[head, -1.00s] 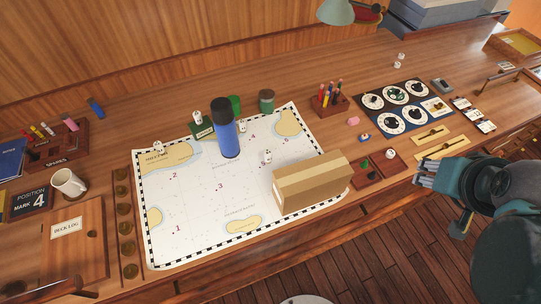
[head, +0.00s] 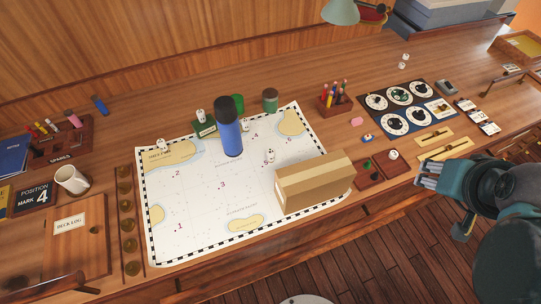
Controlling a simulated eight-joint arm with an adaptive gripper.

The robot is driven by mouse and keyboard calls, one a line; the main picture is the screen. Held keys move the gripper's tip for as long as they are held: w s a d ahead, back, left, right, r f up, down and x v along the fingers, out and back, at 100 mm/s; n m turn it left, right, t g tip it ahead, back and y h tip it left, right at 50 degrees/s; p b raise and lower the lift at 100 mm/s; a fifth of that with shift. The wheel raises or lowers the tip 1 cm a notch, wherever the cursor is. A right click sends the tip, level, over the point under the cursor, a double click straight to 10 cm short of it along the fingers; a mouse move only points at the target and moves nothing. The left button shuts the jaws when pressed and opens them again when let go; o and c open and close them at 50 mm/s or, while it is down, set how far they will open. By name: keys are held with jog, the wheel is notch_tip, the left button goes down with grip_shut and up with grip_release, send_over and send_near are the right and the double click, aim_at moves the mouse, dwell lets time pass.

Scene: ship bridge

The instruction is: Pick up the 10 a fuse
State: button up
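Several small coloured fuse-like pieces, red, yellow and pale (head: 42,129), stand in the wooden rack marked SPARES (head: 62,160) at the far left in the head view. They are too small to read a rating, so I cannot tell which is the 10 A fuse. My gripper (head: 428,178) is at the right, by the desk's front edge, far from the rack. Its fingers point left, and I see nothing held in it. I cannot tell how far apart the fingers are.
A white mug (head: 72,181), a blue book (head: 12,156) and a deck log (head: 70,222) are near the rack. A chart (head: 190,235) covers the middle, with a tall blue flask (head: 229,135) and a cardboard box (head: 313,185) on it. A dial panel (head: 407,107) lies at right.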

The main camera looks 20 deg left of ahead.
jog(key=shift+w+a, duration=0.1)
jog(key=w+a+m+g+y+p, duration=0.1)
jog(key=w+a+m+g, duration=0.1)
jog(key=w+a+m, duration=0.55)
jog(key=m+g+p, duration=0.3)
jog(key=m+g, duration=0.2)
jog(key=m, duration=0.3)
send_over(270, 151)
jog(key=shift+h, duration=0.4)
jog(key=f, duration=2.2)
jog(key=shift+w+d, duration=0.2)
jog(key=shift+d, duration=0.1)
jog(key=shift+s+a+f, duration=0.2)
jog(key=shift+a+f, duration=0.15)
jog(key=shift+f, duration=0.05)
jog(key=shift+f, duration=0.15)
jog(key=shift+f, duration=1.15)
